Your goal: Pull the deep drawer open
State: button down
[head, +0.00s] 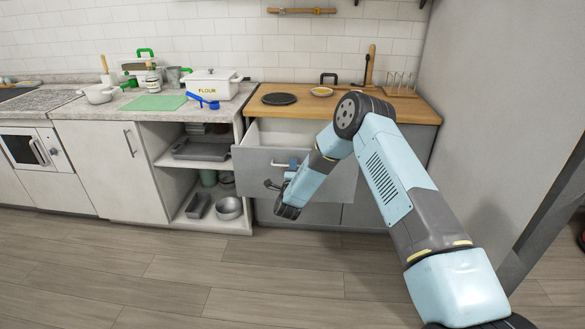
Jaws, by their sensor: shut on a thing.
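The deep drawer (252,178) is under the wooden counter, to the right of the open shelves. Its grey front stands out from the cabinet, and its pale inside shows over the top edge, so it is partly open. A light bar handle (279,163) runs across the upper part of the front. My gripper (290,167) is at the handle and shut on it. My wrist and forearm hide part of the front and the right end of the handle. The exact finger contact is too small to see clearly.
Open shelves (200,160) on the left hold trays and bowls. The wooden counter (400,104) above carries a black round plate (279,99) and a rack. A grey wall (480,110) stands close on the right. The wood floor (200,275) in front is clear.

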jog(key=shift+d+f, duration=0.4)
jog(key=shift+d, duration=0.05)
jog(key=c, duration=1.2)
grip_release()
jog(key=shift+a, duration=0.1)
jog(key=shift+c, duration=0.2)
jog(key=shift+a+r, duration=0.15)
jog(key=shift+s+a, duration=0.1)
jog(key=shift+s, duration=0.1)
jog(key=s+f, duration=0.1)
jog(key=s, duration=0.3)
jog(key=s+f, duration=0.1)
jog(key=s, duration=0.3)
jog(key=s+f, duration=0.1)
jog(key=s, duration=0.4)
jog(key=shift+a, duration=0.15)
jog(key=shift+r, duration=0.1)
